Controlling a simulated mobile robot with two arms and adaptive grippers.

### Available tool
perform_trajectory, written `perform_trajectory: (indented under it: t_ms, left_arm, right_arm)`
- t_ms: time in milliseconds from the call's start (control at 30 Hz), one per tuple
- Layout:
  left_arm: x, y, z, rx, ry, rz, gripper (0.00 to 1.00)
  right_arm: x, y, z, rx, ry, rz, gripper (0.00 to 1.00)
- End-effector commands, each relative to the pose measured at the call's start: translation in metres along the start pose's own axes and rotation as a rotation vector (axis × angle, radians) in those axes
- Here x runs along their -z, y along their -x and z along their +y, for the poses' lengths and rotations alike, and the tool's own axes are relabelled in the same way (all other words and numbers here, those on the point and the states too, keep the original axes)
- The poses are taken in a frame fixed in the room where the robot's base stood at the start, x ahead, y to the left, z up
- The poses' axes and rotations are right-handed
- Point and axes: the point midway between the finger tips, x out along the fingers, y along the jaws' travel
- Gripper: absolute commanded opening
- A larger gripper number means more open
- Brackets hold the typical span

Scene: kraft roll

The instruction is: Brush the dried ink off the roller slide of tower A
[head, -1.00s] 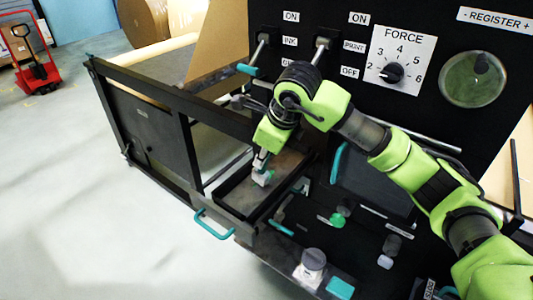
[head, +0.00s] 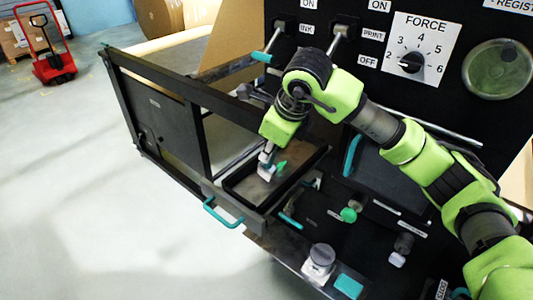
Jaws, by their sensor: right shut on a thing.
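My right gripper (head: 267,162) points down into an open black tray (head: 236,181) at the front of the black machine. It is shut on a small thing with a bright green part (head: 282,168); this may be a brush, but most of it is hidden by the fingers. The tray has a teal handle (head: 222,214) on its front. No label for tower A is readable, and I cannot make out dried ink. My left gripper is not in view.
A green knob (head: 349,214), a grey-capped jar (head: 319,260) and a teal block (head: 348,286) lie to the right. A red pallet truck (head: 52,64) stands far left; the floor between is clear.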

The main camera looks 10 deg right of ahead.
Motion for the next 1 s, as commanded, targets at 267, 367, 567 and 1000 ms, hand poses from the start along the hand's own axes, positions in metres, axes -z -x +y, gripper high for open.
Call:
perform_trajectory:
  t_ms: [267,367,567,1000]
  left_arm:
    - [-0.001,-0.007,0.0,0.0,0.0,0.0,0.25]
    - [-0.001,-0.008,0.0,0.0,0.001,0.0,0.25]
    - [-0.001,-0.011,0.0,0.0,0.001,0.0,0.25]
    - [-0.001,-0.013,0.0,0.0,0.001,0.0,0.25]
  right_arm:
    - [0.006,-0.004,-0.021,0.001,-0.002,0.003,0.0]
    - [0.007,-0.004,-0.023,0.001,-0.001,0.003,0.0]
    - [0.01,-0.006,-0.036,0.001,-0.003,0.003,0.0]
    - [0.014,-0.007,-0.06,0.001,-0.001,0.001,0.0]
